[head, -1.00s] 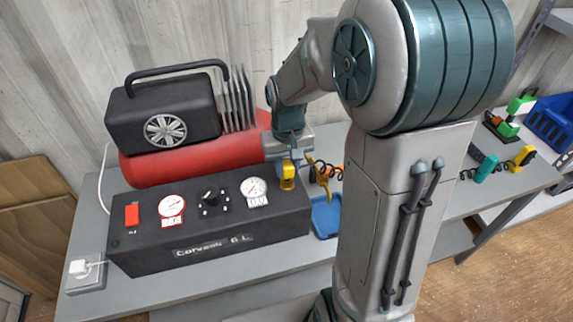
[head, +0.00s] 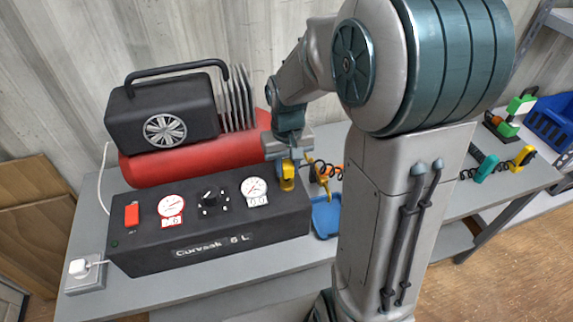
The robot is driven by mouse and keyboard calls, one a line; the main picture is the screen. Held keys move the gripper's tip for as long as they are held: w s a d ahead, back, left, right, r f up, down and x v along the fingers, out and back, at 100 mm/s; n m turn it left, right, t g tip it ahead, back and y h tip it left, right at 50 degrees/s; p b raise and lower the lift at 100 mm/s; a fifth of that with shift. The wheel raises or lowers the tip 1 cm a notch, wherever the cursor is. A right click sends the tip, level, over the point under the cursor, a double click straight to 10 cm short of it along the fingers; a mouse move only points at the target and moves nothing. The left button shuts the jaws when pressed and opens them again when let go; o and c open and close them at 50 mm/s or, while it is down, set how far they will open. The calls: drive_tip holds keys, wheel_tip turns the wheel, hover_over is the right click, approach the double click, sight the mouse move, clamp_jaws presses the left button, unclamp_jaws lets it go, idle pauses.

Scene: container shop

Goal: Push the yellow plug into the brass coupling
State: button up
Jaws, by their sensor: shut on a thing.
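The yellow plug (head: 287,178) is at the right end of the black compressor panel, held below my gripper (head: 287,163). My gripper is shut on it and points downward. The brass coupling cannot be made out; the plug, my gripper and the panel's edge may cover it. I cannot tell whether the plug touches a coupling. A yellow hose or cord piece (head: 317,178) hangs just right of my gripper.
The compressor has a black control box (head: 215,255) with gauges and a red switch, and a red tank (head: 160,167) behind. A blue tray (head: 326,218) lies right of it. Coiled-cord tools (head: 487,168) and a blue bin (head: 552,122) are farther right.

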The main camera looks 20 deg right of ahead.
drive_tip(key=shift+f+b, duration=0.5)
drive_tip(key=shift+f, duration=0.1)
drive_tip(key=o, duration=1)
wheel_tip(320, 180, up, 14)
drive_tip(key=shift+f+b, duration=0.1)
drive_tip(key=shift+b, duration=0.25)
drive_tip(key=shift+s, duration=0.1)
drive_tip(key=s+f+t, duration=0.1)
drive_tip(key=s, duration=0.3)
drive_tip(key=s+f+t, duration=0.1)
drive_tip(key=s+f, duration=0.1)
drive_tip(key=s, duration=0.3)
drive_tip(key=s+f+t, duration=0.1)
drive_tip(key=s+f, duration=0.1)
drive_tip(key=s, duration=0.3)
drive_tip(key=shift+a, duration=0.15)
